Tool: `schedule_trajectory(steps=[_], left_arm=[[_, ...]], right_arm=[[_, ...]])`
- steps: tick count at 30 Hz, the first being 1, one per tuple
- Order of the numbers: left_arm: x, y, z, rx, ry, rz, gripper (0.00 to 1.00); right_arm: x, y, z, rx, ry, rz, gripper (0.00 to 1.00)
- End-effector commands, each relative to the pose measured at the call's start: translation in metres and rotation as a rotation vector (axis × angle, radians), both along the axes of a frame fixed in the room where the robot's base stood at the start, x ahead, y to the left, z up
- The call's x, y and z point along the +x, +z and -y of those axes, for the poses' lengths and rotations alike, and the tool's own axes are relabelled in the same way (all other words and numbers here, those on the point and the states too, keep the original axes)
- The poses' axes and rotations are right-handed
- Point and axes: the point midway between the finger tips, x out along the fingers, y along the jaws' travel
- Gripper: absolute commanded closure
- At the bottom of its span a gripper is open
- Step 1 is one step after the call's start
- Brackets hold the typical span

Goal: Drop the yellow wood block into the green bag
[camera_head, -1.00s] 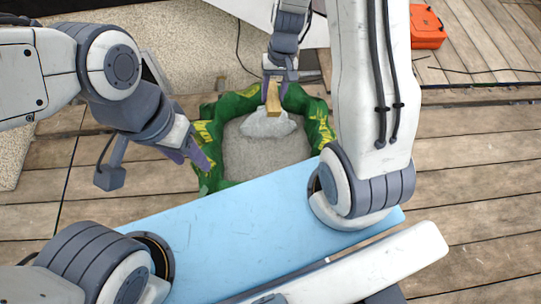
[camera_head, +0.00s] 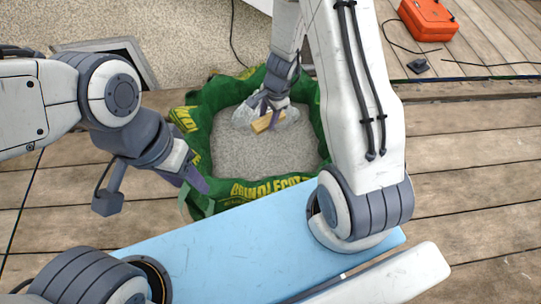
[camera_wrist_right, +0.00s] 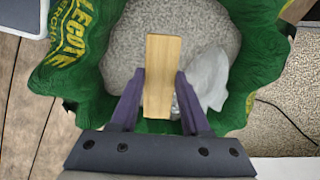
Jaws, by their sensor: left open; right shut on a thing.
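The green bag (camera_head: 240,192) with yellow lettering stands open on the deck, its inside filled with a grey granular surface. It also shows in the right wrist view (camera_wrist_right: 262,45). My right gripper (camera_head: 267,108) is over the bag's opening, towards its far side, and is shut on the yellow wood block (camera_head: 264,123). In the right wrist view, the block (camera_wrist_right: 163,70) sticks out between the two purple fingers, over the grey fill. I cannot tell how high it is above the fill. My left gripper (camera_head: 192,172) is open and empty at the bag's left rim.
A pale crumpled piece (camera_head: 291,114) lies in the bag close to the block. A blue board (camera_head: 240,240) lies in front of the bag. An orange case (camera_head: 427,19) and cables are at the back right. Wooden deck (camera_head: 470,150) on the right is clear.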

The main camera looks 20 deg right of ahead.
Motion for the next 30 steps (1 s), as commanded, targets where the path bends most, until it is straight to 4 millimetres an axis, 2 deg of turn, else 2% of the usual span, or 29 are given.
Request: schedule_trajectory(steps=[8,18,22,30], left_arm=[[0.000,-0.017,0.000,-0.001,0.000,0.001,0.50],[0.000,-0.056,0.000,0.000,0.000,0.000,0.50],[0.000,-0.062,0.000,0.000,0.000,0.000,0.50],[0.000,-0.061,0.000,0.000,0.000,0.000,0.50]], right_arm=[[0.000,-0.019,0.001,0.000,-0.019,-0.001,1.00],[0.000,-0.059,0.001,-0.001,-0.017,-0.001,1.00],[0.000,-0.065,0.001,-0.001,-0.016,0.000,1.00],[0.000,-0.064,0.001,-0.001,-0.016,0.000,1.00]])
